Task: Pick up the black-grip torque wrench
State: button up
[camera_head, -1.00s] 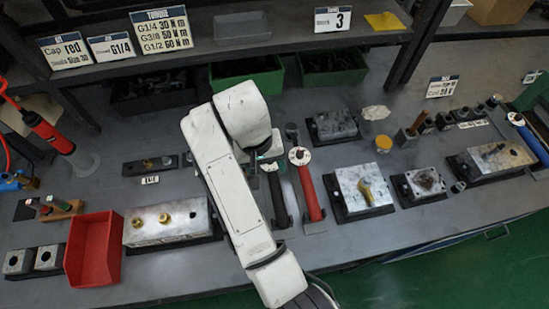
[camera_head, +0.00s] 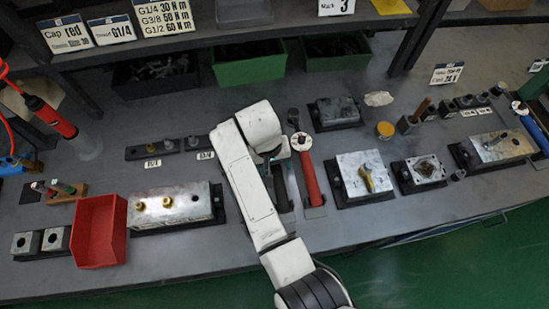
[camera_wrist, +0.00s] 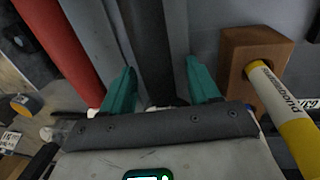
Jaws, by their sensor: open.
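The black-grip torque wrench (camera_head: 287,188) lies on the bench, mostly hidden behind my arm in the head view. In the wrist view its dark shaft (camera_wrist: 151,50) runs up the picture between my fingers. My gripper (camera_wrist: 162,66) is open, with one teal finger on each side of the shaft. I cannot tell how far the fingertips are above it, or whether they touch it. In the head view my gripper (camera_head: 276,153) is partly hidden by its own wrist.
A red-grip wrench (camera_head: 308,175) lies close beside it, on the left in the wrist view (camera_wrist: 62,48). A wooden block (camera_wrist: 247,50) with a yellow labelled cylinder (camera_wrist: 287,112) stands close on the right there. Valve blocks (camera_head: 363,177) stand farther right.

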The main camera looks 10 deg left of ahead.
jog(key=shift+f, duration=0.15)
grip_shut()
dwell(0.4)
